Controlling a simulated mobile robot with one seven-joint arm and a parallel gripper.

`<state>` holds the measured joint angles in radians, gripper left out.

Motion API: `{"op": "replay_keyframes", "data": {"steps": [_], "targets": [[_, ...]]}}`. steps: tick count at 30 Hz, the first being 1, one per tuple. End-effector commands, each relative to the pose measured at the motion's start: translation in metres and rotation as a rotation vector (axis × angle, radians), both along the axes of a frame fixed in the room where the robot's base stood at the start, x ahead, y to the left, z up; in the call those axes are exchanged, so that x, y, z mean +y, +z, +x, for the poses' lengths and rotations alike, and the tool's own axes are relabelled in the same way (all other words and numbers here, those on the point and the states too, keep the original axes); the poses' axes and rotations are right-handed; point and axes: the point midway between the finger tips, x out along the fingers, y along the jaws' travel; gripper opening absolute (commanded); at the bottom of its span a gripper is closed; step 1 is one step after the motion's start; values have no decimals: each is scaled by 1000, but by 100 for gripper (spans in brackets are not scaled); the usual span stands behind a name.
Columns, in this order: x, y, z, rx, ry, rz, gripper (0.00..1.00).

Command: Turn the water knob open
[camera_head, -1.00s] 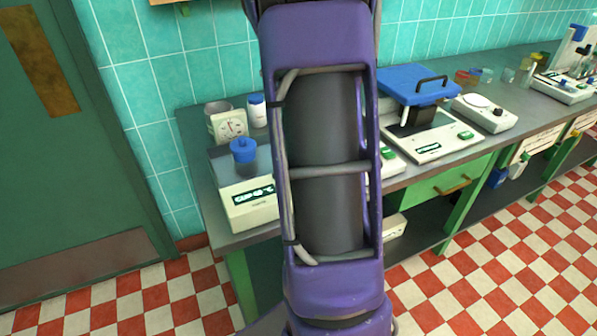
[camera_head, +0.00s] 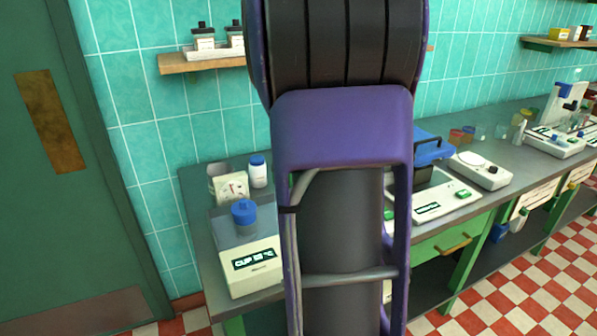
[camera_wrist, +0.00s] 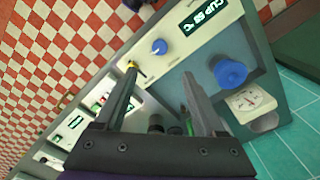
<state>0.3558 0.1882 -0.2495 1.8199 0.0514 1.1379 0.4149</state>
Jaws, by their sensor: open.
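A white water bath unit labelled "CUP" (camera_head: 250,265) stands at the near left end of the bench. In the wrist view its front panel (camera_wrist: 205,30) carries a round blue knob (camera_wrist: 160,46) beside the display. I cannot read any marking that says it is the water knob. A larger blue cap (camera_head: 243,212) stands on top of the unit, also in the wrist view (camera_wrist: 229,73). My gripper (camera_wrist: 160,72) is open and empty, its fingertips over the unit, near the small knob and apart from it. In the head view my arm hides the knob and gripper.
A dial timer (camera_head: 232,187) and a white bottle with a blue lid (camera_head: 258,174) stand behind the unit. A scale (camera_head: 440,203) and other instruments stand to the right on the bench. A wooden shelf (camera_head: 180,65) hangs on the tiled wall. A green door is at left.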

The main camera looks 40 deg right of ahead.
Motion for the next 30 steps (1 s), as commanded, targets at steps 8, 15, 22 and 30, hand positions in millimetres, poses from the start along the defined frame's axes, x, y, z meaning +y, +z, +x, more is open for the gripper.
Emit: {"op": "replay_keyframes", "data": {"steps": [8,15,22,30], "targets": [[0,32,0,-1,0,-1,72],[0,34,0,1,0,-1,72],[0,34,0,1,0,-1,72],[5,39,11,-33,-1,-5,72]]}}
